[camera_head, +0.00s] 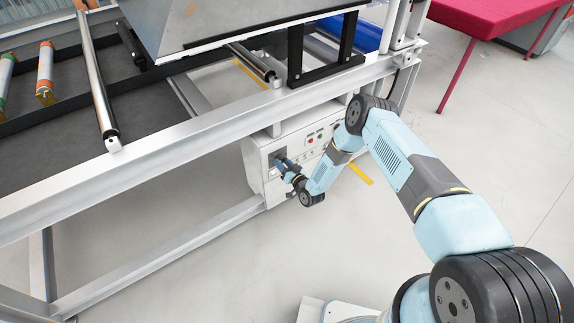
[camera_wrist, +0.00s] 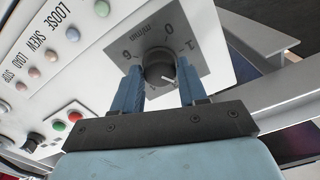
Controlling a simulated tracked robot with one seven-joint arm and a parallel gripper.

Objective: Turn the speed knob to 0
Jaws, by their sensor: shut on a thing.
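The speed knob (camera_wrist: 158,64) is dark and round, on a grey dial plate (camera_wrist: 190,33) marked "m/min" with 0, 1 and 6 showing. My gripper (camera_wrist: 158,74) is shut on the knob, with one blue finger at each side of it. A small pale mark shows at the knob's lower right edge; I cannot tell for sure which number it points to. In the head view my gripper (camera_head: 282,164) reaches the front of the white control box (camera_head: 256,170), and the knob is hidden there by the fingers.
Red (camera_wrist: 74,116) and green (camera_wrist: 58,126) buttons, a small black knob (camera_wrist: 33,142) and a row of pale lamps sit left of the dial. The box hangs under a grey metal frame (camera_head: 190,137) with rollers. A red table (camera_head: 500,16) stands at the back right. Open floor lies in front.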

